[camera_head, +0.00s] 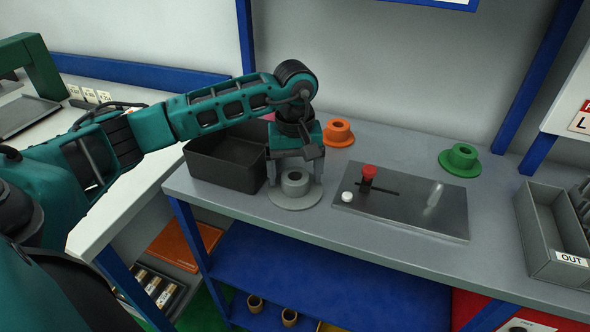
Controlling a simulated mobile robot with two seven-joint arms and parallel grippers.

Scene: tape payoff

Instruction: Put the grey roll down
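The grey roll (295,195) is a wide flange with a raised round hub. It appears to lie flat on the grey bench top, just right of the black bin. My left gripper (295,174) is right above it, pointing down, with one finger on each side of the hub. A gap shows between the fingers and the hub, so the gripper looks open. The lower fingertips are close to the flange; whether they touch it I cannot tell. My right gripper is not in view.
A black bin (212,175) stands left of the roll. An orange roll (338,136) and a green roll (460,160) lie behind. A metal plate (420,218) with a red knob (368,173) and a white knob (347,197) is right. A grey OUT bin (540,250) stands far right.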

